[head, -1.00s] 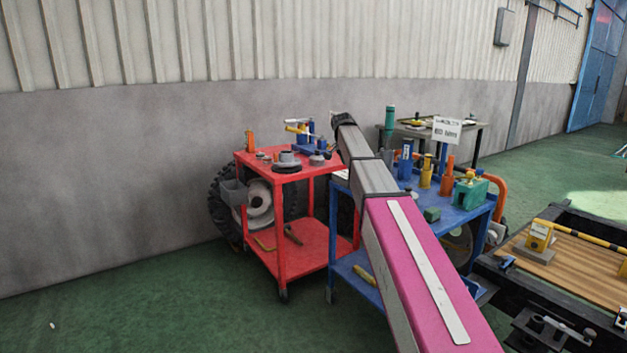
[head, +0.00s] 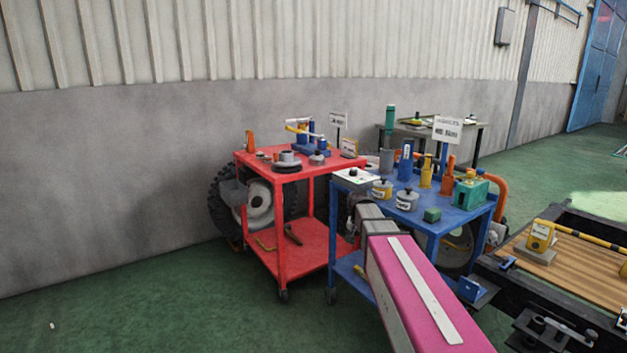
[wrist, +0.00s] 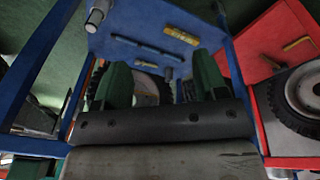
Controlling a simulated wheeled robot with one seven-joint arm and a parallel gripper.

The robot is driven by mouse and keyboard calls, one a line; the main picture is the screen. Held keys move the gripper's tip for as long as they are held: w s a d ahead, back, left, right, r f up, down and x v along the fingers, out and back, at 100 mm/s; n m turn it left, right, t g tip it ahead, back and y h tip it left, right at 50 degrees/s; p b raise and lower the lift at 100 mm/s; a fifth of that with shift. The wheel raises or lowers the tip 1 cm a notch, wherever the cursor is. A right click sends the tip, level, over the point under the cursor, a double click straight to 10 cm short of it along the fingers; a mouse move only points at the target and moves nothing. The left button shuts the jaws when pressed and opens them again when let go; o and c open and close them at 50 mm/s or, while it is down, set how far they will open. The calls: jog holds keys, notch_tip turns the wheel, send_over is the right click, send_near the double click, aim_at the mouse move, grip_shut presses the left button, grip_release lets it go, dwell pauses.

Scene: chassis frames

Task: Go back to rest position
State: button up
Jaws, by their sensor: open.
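My gripper (wrist: 161,82) shows in the wrist view as two green fingers set apart, with nothing held between them. Behind the fingers is the lower blue shelf (wrist: 130,28) of the blue cart, with a few tools lying on it. In the head view my pink and grey arm reaches forward from the bottom, its far end low in front of the blue cart (head: 462,214). The gripper itself cannot be made out there.
The red cart (head: 318,238) stands left of the blue cart, and its red surface (wrist: 285,32) fills the right of the wrist view. Two lidded pots (head: 407,200) stand on the blue cart. A wood-topped platform (head: 575,270) is at right. Green floor at left is clear.

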jog(key=s+f+n, duration=0.2)
jog(key=s+f, duration=0.4)
jog(key=s, duration=0.4)
jog(key=s+f+n+g+y, duration=0.1)
jog(key=s+f+n, duration=0.1)
jog(key=s+f, duration=0.4)
jog(key=s, duration=0.5)
jog(key=shift+d+f+y, duration=0.3)
jog(key=shift+d+f, duration=0.1)
